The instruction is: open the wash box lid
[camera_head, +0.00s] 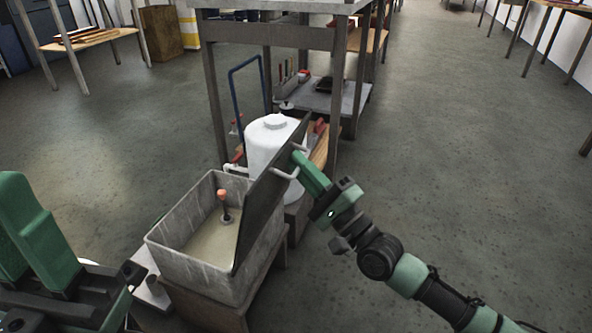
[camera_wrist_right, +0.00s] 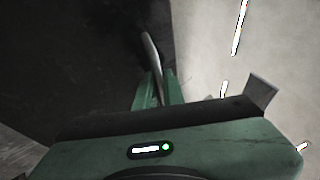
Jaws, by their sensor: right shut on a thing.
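The wash box (camera_head: 168,258) is a grey, worn open-topped box standing on a low brown stand. Its dark lid (camera_head: 262,205) stands steeply raised along the box's right side, so the inside shows. A pale bar handle (camera_head: 284,174) is on the lid's outer face. My right gripper (camera_head: 299,159) is shut on the handle, reaching in from the right. In the right wrist view the handle (camera_wrist_right: 151,50) runs down between the green fingers (camera_wrist_right: 155,88), with the dark lid (camera_wrist_right: 95,55) to the left.
A red-knobbed stick (camera_head: 222,196) stands inside the box. A white tank (camera_head: 268,145) is close behind the lid. The floor to the right (camera_head: 470,150) is clear.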

